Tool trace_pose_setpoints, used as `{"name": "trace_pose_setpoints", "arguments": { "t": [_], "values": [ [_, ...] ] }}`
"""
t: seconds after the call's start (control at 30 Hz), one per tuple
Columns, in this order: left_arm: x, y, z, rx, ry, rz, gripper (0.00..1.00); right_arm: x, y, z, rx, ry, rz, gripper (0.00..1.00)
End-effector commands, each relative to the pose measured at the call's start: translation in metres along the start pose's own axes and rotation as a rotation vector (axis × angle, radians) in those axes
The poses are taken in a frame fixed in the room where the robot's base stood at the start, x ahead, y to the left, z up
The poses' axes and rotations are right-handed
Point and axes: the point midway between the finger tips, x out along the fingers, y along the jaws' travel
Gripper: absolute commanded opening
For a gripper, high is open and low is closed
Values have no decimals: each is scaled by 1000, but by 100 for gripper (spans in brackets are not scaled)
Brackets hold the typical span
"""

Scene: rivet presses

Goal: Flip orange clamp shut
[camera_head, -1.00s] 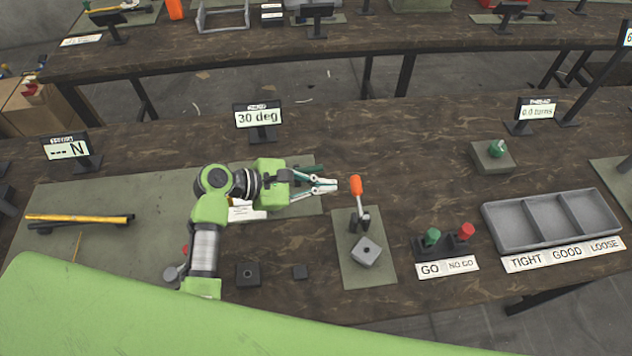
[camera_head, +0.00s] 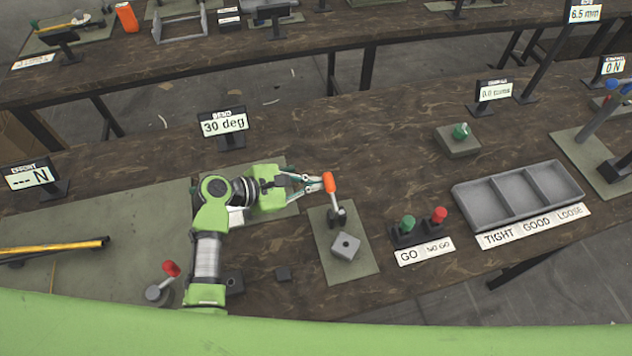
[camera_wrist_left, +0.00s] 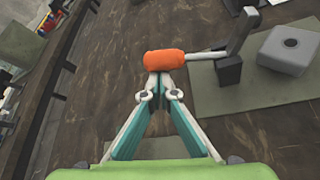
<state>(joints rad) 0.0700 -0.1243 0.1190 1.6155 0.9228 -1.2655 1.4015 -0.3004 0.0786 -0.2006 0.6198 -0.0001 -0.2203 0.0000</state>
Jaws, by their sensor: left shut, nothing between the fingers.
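The orange clamp handle (camera_head: 329,182) stands up above its dark clamp base (camera_head: 338,218) on a green mat (camera_head: 359,268). A grey block with a hole (camera_head: 346,246) sits on the same mat, just in front of the base. My left gripper (camera_head: 325,184) is shut with nothing between its fingers, its tips right at the left side of the orange handle. In the left wrist view the orange handle (camera_wrist_left: 164,61) lies across just beyond the fingertips (camera_wrist_left: 158,94), appearing to touch them. The lever arm runs right to the base (camera_wrist_left: 229,70). My right gripper is not in view.
Green and red gauges (camera_head: 424,226) stand right of the mat, with a grey three-compartment tray (camera_head: 462,207) beyond. A "30 deg" display (camera_head: 224,124) stands behind my left arm. A red-topped lever (camera_head: 171,269) is near my forearm. Table behind the clamp is clear.

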Motion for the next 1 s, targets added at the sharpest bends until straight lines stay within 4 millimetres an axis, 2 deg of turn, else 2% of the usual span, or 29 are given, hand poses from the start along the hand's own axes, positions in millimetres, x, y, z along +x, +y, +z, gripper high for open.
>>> {"name": "trace_pose_setpoints", "arguments": {
  "t": [0.37, 0.67, 0.87, 1.0],
  "values": [
    [-4, 1, 7, 66, -1, 34, 0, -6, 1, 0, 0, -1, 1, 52],
    [-12, 0, 22, 235, 0, 125, 0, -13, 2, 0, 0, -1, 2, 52],
    [-18, -1, 33, 405, -1, 216, 0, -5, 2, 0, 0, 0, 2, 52],
    [-22, -2, 39, 523, -1, 280, 0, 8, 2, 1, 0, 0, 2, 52]
  ]
}}
